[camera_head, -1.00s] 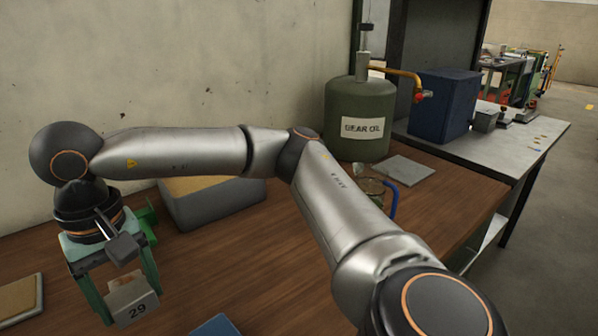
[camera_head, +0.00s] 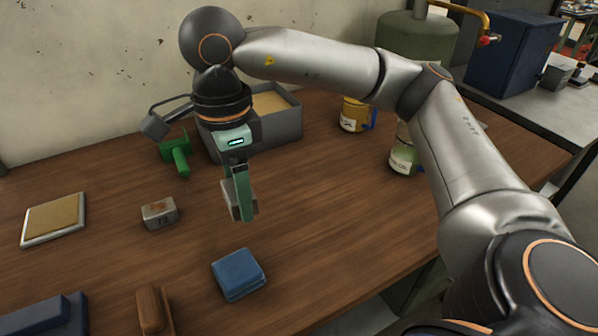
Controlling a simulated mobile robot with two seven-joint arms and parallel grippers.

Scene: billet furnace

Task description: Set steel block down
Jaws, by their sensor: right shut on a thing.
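My right gripper (camera_head: 243,203) points down over the wooden workbench, near the middle of the view. It is shut on a grey steel block (camera_head: 233,211). The finger covers much of this block, and its number does not show from this side. I cannot tell whether the held block touches the bench or hangs just above it. A second steel block (camera_head: 160,214) with a number on its front and a rusty mark on top rests on the bench to the left. My left gripper is out of view.
A blue block (camera_head: 239,274) lies in front of the gripper. A grey tray (camera_head: 277,138) and a green tool (camera_head: 176,155) are behind. A tan-topped pad (camera_head: 54,219) lies at left. Jars stand back right. Bare bench (camera_head: 330,215) lies right of the gripper.

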